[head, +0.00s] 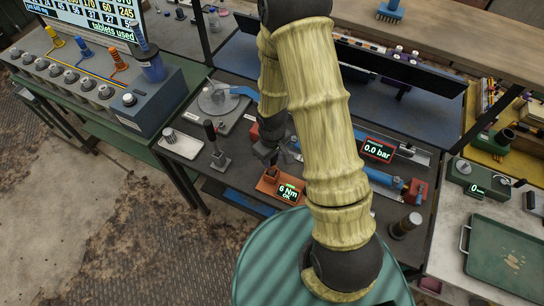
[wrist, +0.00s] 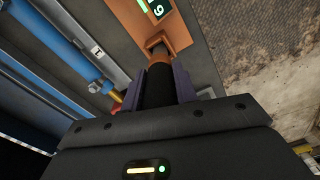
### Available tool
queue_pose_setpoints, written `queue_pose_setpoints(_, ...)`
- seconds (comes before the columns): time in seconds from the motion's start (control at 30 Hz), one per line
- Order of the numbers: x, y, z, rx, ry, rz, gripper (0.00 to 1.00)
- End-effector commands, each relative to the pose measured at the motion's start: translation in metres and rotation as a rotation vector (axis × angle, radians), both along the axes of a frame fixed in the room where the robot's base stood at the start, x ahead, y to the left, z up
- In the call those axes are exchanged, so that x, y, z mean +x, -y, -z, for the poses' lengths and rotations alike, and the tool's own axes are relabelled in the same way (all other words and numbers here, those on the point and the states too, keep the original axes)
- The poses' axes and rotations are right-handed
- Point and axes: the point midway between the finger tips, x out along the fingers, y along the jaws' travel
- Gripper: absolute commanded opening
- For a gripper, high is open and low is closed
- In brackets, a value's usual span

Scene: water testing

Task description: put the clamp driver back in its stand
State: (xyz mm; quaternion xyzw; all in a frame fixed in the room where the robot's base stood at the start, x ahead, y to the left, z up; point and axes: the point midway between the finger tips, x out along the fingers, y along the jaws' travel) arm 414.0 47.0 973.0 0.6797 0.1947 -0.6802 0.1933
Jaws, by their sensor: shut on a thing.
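My gripper (head: 268,156) is at the front of the middle bench, just above an orange block (head: 268,187) with a lit display reading "6 Nm OK". In the wrist view my gripper (wrist: 160,88) is shut on the black handle of the clamp driver (wrist: 158,86), one finger on each side. The driver's far end meets a square orange socket on the orange block (wrist: 178,35); I cannot tell how deep it sits. A short dark round holder (head: 405,226) stands at the bench's right front; I cannot tell whether it is the driver's stand.
An upright black-handled lever (head: 215,145) stands left of my gripper. A blue pipe rig (head: 385,180) with a "0.0 bar" display (head: 377,149) lies to the right, partly behind my arm. It also shows in the wrist view (wrist: 85,55). A green tray (head: 505,258) is far right.

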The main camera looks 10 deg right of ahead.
Motion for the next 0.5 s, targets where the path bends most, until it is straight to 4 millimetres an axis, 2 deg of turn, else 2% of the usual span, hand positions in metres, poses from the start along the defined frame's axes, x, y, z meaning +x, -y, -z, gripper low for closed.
queue_pose_setpoints(0.5,0.000,0.000,0.017,0.001,0.001,0.000,0.00)
